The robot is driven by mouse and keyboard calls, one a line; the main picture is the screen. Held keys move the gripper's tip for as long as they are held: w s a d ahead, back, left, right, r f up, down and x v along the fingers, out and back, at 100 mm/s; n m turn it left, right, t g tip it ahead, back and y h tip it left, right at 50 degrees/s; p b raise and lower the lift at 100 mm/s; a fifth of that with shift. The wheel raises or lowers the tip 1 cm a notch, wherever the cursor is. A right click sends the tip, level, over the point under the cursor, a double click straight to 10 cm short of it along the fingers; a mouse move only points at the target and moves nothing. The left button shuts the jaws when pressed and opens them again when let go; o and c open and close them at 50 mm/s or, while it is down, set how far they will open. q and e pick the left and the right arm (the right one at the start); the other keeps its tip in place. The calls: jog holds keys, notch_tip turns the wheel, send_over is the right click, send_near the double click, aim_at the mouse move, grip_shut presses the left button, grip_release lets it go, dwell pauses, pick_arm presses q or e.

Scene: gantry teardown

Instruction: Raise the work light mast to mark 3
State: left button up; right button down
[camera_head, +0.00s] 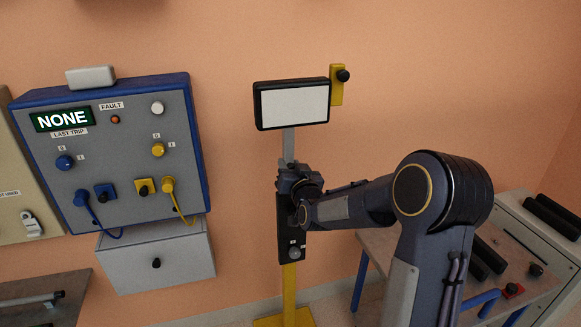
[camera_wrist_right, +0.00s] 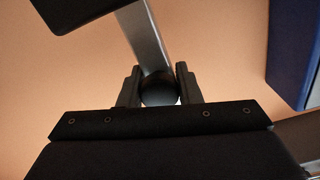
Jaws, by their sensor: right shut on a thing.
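The work light (camera_head: 291,103), a white panel in a black frame, stands upright on a grey mast (camera_head: 288,143). The mast rises from a black housing (camera_head: 284,246) on a yellow post (camera_head: 289,290). My right gripper (camera_head: 291,165) is at the lower end of the grey mast, above the housing. In the right wrist view its two fingers are shut on a round black knob (camera_wrist_right: 160,88) in front of the mast (camera_wrist_right: 145,38). My arm hides part of the housing, and the marks cannot be read. My left gripper is not in view.
A blue-edged control panel (camera_head: 115,150) reading NONE hangs at left, with a grey drawer box (camera_head: 157,262) below. A yellow bracket with a black knob (camera_head: 343,76) is beside the light. A table (camera_head: 375,243) with dark bars stands at right. The wall above the light is clear.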

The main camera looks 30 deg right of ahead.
notch_tip(320, 180, up, 20)
jog(key=p, duration=0.8)
jog(key=shift+r+p, duration=0.15)
jog(key=shift+p, duration=0.2)
jog(key=c, duration=1.1)
grip_release()
jog(key=shift+c, duration=0.2)
jog(key=shift+o, duration=0.4)
jog(key=shift+s, duration=0.1)
